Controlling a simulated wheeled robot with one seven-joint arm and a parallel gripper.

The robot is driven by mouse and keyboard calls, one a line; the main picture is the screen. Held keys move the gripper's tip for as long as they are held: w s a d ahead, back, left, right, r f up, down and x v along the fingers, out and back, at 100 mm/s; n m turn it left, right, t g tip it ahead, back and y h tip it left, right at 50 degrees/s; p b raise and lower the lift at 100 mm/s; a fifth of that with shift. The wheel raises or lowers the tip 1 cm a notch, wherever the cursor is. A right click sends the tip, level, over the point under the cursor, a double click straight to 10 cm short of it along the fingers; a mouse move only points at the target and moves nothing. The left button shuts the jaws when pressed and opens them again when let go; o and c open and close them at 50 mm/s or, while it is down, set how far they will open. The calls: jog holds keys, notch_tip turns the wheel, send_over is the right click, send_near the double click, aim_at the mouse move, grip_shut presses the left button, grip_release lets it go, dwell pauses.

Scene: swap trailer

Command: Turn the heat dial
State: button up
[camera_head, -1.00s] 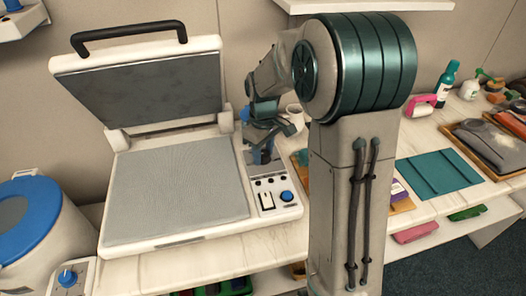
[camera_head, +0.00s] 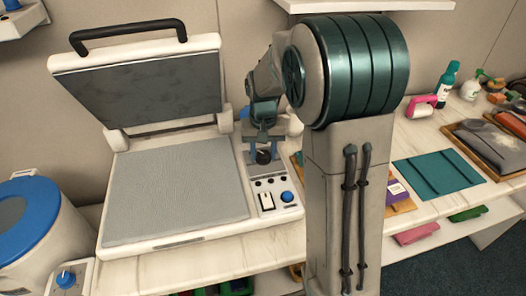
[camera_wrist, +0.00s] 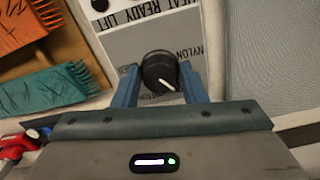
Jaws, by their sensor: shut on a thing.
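The heat dial (camera_wrist: 157,69) is a round black knob with a white pointer line, on the control panel of the heat press. In the wrist view its pointer aims to the lower right, and the word NYLON is printed beside it. In the head view, my gripper (camera_head: 263,151) points down at the panel. Some of the panel's print is hidden.
The heat press (camera_head: 175,190) stands open to the left, its lid (camera_head: 150,85) raised. A rocker switch (camera_head: 266,201) and a blue knob (camera_head: 287,197) are on the panel's front. A blue-lidded pot (camera_head: 28,215) stands at far left.

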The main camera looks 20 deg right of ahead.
aim_at(263, 154)
jog(key=shift+m, duration=0.4)
jog(key=o, duration=1)
jog(key=shift+c, duration=0.2)
notch_tip(263, 154, up, 14)
jog(key=shift+f, duration=0.1)
jog(key=s+f+n+t, duration=0.1)
jog(key=s+f, duration=0.2)
jog(key=s, duration=0.7)
jog(key=s+f+n+t, duration=0.1)
jog(key=s+f, duration=0.2)
jog(key=s, duration=0.7)
jog(key=shift+s+f+n+t, duration=0.15)
jog(key=shift+s+n+t, duration=0.25)
